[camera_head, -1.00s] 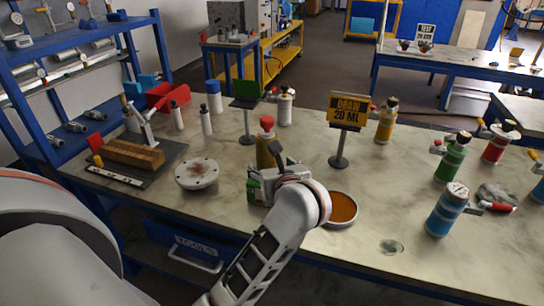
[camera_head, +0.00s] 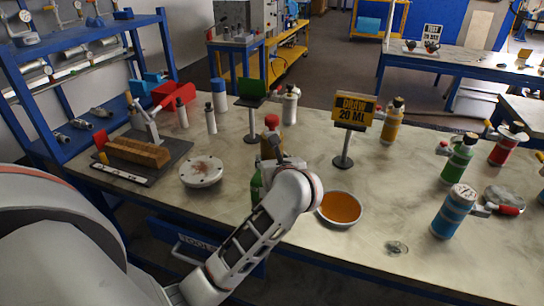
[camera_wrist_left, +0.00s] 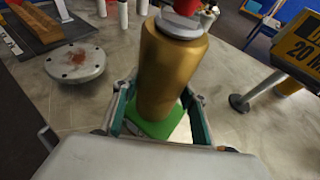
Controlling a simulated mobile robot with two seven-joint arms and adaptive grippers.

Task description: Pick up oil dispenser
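A gold bottle with a red cap (camera_head: 270,142), taken to be the oil dispenser, stands upright on the workbench. In the left wrist view the gold bottle (camera_wrist_left: 172,75) fills the upper middle, with a green patch at its foot. My left gripper (camera_wrist_left: 160,105) has one finger on each side of the bottle's lower part, with gaps visible, so it looks open around it. In the head view the left gripper (camera_head: 266,175) is mostly hidden behind my own wrist, and the bottle's lower part is covered too. My right gripper is not in view.
A dish of orange liquid (camera_head: 340,207) lies to the right. A "DRAW 20 ML" sign (camera_head: 353,110) stands behind it. A round white flange (camera_head: 201,171) lies left. Blue (camera_head: 453,212), green (camera_head: 458,160) and yellow (camera_head: 392,122) bottles stand farther right.

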